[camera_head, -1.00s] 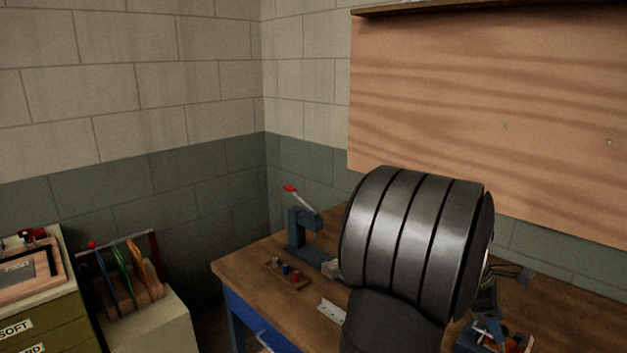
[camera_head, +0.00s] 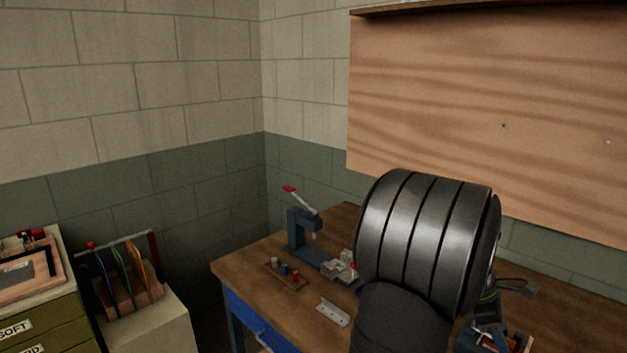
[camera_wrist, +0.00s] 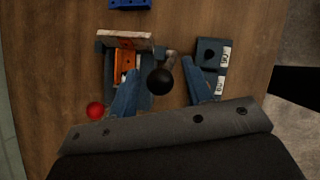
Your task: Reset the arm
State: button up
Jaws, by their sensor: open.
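My gripper (camera_wrist: 160,75) is open in the wrist view, its two bluish fingers pointing up the picture from the grey mount. It looks down on the bench, and I see nothing held between the fingers. A black ball knob (camera_wrist: 160,81) on a short lever shows between the fingers; I cannot tell its distance from them. In the head view my large dark arm link stands over the bench and hides much of it; the gripper itself is not clear there.
Near the fingers are a blue fixture with an orange part (camera_wrist: 125,63), a labelled blue block (camera_wrist: 209,54) and a red ball (camera_wrist: 95,110). On the wooden bench (camera_head: 252,268) stand a blue lever press (camera_head: 303,229), a small peg tray (camera_head: 285,274) and a metal strip (camera_head: 332,312).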

jog(key=v, duration=1.5)
jog(key=x, duration=1.6)
jog(key=shift+s+d+f, duration=0.1)
jog(key=shift+d+f, duration=0.05)
jog(key=shift+f, duration=0.15)
jog(key=shift+s+d+r, duration=0.2)
jog(key=shift+s+d, duration=0.4)
jog(key=shift+d, duration=0.05)
jog(key=shift+s+d+r, duration=0.1)
jog(key=shift+s+d, duration=0.05)
jog(key=shift+s, duration=0.1)
jog(key=s+d+f+m+t+y, duration=0.1)
jog(key=s+d+f+t+y, duration=0.1)
jog(key=s+d+t+y, duration=0.5)
jog(key=shift+s+t, duration=0.2)
jog(key=shift+t, duration=0.1)
jog(key=shift+a, duration=0.15)
